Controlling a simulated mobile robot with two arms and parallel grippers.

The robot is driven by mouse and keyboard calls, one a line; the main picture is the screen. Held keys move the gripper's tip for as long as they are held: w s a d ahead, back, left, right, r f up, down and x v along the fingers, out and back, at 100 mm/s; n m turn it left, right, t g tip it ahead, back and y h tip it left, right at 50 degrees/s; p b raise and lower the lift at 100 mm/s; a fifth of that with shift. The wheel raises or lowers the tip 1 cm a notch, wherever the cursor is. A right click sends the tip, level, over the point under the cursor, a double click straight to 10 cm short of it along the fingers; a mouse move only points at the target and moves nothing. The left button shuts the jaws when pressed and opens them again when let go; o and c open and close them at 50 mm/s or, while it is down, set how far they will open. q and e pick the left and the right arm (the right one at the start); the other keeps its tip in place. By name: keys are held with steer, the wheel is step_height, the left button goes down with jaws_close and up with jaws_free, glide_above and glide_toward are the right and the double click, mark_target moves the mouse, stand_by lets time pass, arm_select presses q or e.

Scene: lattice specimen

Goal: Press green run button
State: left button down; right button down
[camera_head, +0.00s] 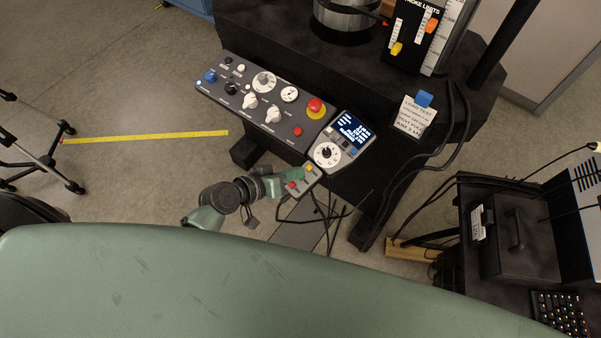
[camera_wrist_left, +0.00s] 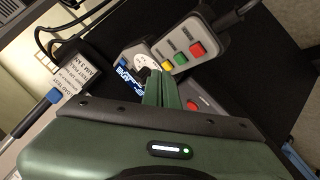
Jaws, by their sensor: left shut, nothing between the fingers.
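A small grey handheld control box with yellow, green and red buttons shows in the left wrist view. Its green button (camera_wrist_left: 181,57) sits between the yellow button (camera_wrist_left: 168,66) and the red button (camera_wrist_left: 197,48). In the head view the red button (camera_head: 292,185) and yellow button (camera_head: 309,168) show; the green one cannot be told apart from my green fingers. My left gripper (camera_head: 298,174) is shut and empty, reaching over the box from the left. In the wrist view its fingertips (camera_wrist_left: 157,75) appear just below and left of the buttons. I cannot tell whether they touch.
A grey control panel (camera_head: 255,100) with knobs and a red emergency button (camera_head: 315,107) lies just beyond. A display with a white dial (camera_head: 327,154) adjoins it. Black cables (camera_head: 325,212) hang below the box. A dark cabinet (camera_head: 515,235) stands at right. Floor at left is mostly clear.

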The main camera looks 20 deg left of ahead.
arm_select(q)
steer(key=r+p, duration=0.1)
steer(key=r, duration=0.1)
steer(key=s+r+p, duration=0.1)
steer(key=r+p, duration=0.1)
steer(key=shift+a, duration=0.15)
steer(key=shift+f, duration=0.1)
stand_by(0.8)
